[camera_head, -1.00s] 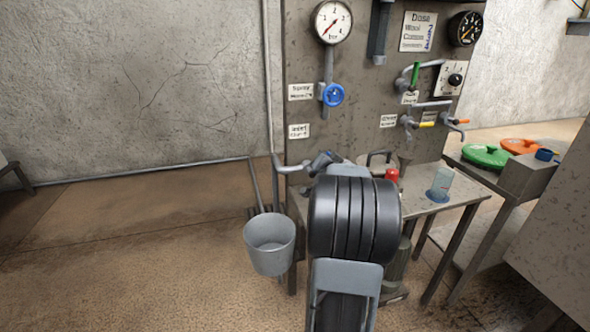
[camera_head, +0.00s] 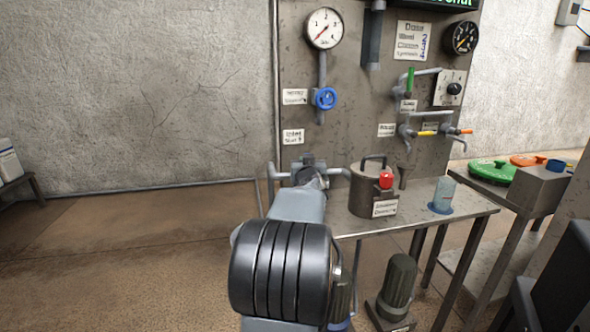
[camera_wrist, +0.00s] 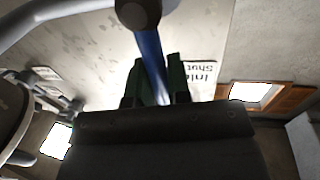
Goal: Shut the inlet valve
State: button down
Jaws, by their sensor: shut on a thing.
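The inlet valve shows in the wrist view as a dark round hub (camera_wrist: 138,14) on a grey pipe, with a blue lever (camera_wrist: 149,50) running from it. My gripper (camera_wrist: 157,80) has its green fingers on either side of this lever and is shut on it. An inlet label (camera_wrist: 203,72) with the word "Shut" is on the panel behind the fingers. In the head view my gripper (camera_head: 312,172) is at the grey inlet pipe (camera_head: 340,171), low on the panel. My arm hides most of the valve there, so the lever's angle is unclear.
A lidded metal pot (camera_head: 371,192) and a clear beaker (camera_head: 443,193) stand on the bench (camera_head: 470,206) to the right.

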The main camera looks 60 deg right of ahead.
dwell(0.5)
jog(key=c, duration=1.1)
grip_release()
jog(key=shift+a, duration=0.15)
jog(key=p+v, duration=0.3)
jog(key=v, duration=1)
jog(key=shift+s+a, duration=0.15)
jog(key=shift+a, duration=0.1)
